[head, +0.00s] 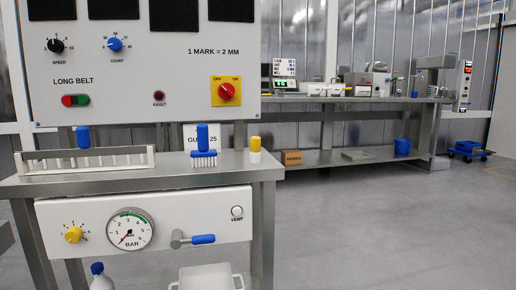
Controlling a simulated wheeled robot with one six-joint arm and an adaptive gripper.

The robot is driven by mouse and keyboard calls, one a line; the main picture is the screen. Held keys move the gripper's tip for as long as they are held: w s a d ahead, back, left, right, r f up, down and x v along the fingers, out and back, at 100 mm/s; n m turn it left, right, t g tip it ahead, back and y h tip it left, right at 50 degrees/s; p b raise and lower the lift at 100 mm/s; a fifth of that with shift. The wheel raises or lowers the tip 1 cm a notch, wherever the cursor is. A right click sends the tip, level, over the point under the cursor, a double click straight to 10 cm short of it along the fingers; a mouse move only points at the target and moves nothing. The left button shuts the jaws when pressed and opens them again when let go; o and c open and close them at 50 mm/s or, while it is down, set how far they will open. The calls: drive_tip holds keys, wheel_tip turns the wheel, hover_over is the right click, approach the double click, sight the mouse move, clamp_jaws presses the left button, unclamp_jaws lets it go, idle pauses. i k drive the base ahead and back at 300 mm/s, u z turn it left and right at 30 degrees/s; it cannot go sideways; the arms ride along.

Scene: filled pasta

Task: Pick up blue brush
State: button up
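A blue brush (203,138) stands upright on the grey metal bench (130,182), its white bristles pointing down onto the bench top. It is right of the middle of the bench, in front of a white sign that it partly covers. My gripper is not in view.
A white slotted rack (85,160) lies left on the bench, with a blue knob or handle (83,137) above it. A yellow-topped white cylinder (255,149) stands right of the brush. A control panel (150,60) rises behind. Below hang a gauge panel (185,225) and lever.

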sight(203, 152)
drive_tip(key=z, duration=0.15)
drive_tip(key=i, duration=0.8)
drive_tip(key=u, duration=1.5)
